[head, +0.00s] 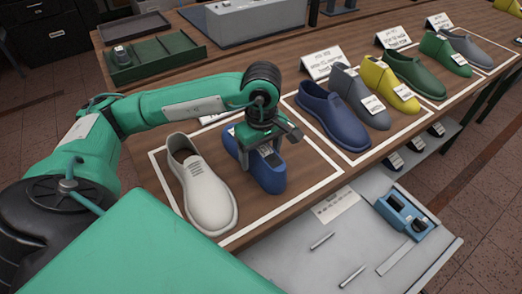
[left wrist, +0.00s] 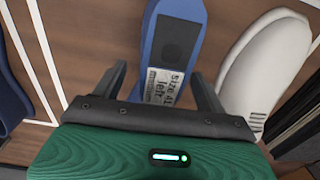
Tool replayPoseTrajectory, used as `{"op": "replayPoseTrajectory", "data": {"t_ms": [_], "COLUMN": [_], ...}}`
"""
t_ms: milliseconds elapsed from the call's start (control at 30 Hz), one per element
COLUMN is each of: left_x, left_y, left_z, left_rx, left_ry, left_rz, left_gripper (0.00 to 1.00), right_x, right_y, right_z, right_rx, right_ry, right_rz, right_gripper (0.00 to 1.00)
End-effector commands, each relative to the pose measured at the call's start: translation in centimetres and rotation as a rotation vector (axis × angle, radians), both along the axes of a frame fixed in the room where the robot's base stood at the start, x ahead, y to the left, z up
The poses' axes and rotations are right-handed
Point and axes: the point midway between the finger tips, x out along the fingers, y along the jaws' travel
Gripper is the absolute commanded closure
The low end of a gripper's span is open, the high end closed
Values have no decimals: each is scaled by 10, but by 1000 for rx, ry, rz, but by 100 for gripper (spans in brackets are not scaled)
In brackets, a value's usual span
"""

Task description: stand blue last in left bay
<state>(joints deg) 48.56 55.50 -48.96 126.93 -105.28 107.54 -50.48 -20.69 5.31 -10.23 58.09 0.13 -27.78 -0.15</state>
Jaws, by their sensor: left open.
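In the left wrist view the blue last (left wrist: 176,38) lies between the open fingers of the left gripper (left wrist: 158,76), with gaps at the sides. A label on its top reads size 41, left. The white shoe (left wrist: 262,65) is close beside the right finger there. My right gripper is not in view.
The middle bay (head: 350,160) holds a dark blue shoe (head: 328,112), a grey last (head: 358,100) and a yellow last (head: 389,86). Green and grey items stand farther right. Green trays (head: 155,62) lie behind my left arm.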

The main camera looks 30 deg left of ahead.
Motion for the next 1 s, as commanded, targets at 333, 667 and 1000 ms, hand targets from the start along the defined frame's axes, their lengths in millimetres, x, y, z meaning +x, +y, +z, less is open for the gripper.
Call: {"op": "replayPoseTrajectory", "data": {"t_ms": [333,667,1000], "left_x": [2,1,1], "left_y": [0,-1,-1], "left_z": [16,86,126], "left_rx": [0,0,0], "left_ry": [-6,-5,-4], "left_rz": [0,0,1], "left_gripper": [26,26,26], "right_x": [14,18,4], "right_y": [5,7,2], "right_z": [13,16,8], "right_rx": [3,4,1], "right_ry": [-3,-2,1], "right_rz": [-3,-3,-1], "right_gripper": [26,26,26]}}
